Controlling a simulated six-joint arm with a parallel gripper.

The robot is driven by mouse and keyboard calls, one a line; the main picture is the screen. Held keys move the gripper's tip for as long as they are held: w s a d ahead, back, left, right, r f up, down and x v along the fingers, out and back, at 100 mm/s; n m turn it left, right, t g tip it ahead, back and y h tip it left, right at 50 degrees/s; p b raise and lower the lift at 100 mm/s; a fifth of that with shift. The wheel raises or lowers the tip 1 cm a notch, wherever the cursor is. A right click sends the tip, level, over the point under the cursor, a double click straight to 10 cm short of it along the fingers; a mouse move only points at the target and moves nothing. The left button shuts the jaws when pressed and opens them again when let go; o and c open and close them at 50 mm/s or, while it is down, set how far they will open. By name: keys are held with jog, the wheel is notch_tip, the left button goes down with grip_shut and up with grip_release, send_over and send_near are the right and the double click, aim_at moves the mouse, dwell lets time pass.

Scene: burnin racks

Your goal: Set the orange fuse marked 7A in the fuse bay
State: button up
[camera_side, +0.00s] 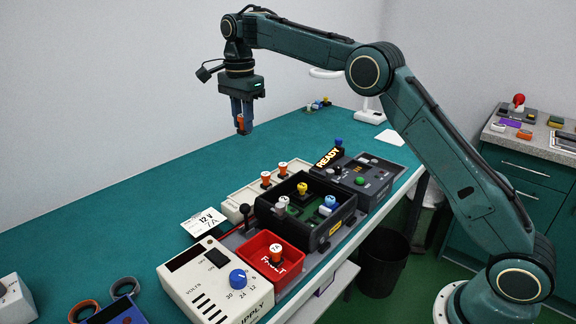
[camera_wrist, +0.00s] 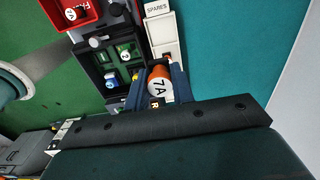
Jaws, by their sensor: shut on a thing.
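My gripper (camera_side: 243,126) hangs high above the bench, left of and well above the bay. It is shut on an orange fuse (camera_wrist: 159,84) with a white cap marked 7A; its orange body also shows in the side view (camera_side: 240,121). The fuse bay looks to be the black open box (camera_side: 323,236) with a green board inside. A grey-white fuse (camera_side: 283,202), a yellow one (camera_side: 302,188) and a blue-and-white one (camera_side: 329,202) stand in it. The held fuse is apart from the box. Free sockets are hard to make out.
A red FAULT tray (camera_side: 292,268) holds another orange fuse (camera_side: 277,254). A cream SPARES rack (camera_side: 235,203) with orange fuses stands behind the box. A cream supply unit (camera_side: 190,285), a black lever (camera_side: 245,213), a 12 V 7A card (camera_side: 203,221) and a lit READY sign (camera_side: 328,157) are nearby.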

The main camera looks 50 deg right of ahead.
jog(key=s+d+f, duration=0.1)
jog(key=s+f, duration=0.4)
jog(key=s, duration=0.4)
jog(key=s+d+f, duration=0.2)
jog(key=s+f, duration=0.3)
jog(key=s, duration=0.5)
jog(key=shift+f, duration=0.2)
jog(key=shift+f, duration=4.35)
jog(key=shift+f, duration=0.55)
jog(key=o, duration=1)
jog(key=shift+r, duration=0.2)
jog(key=shift+r, duration=2.35)
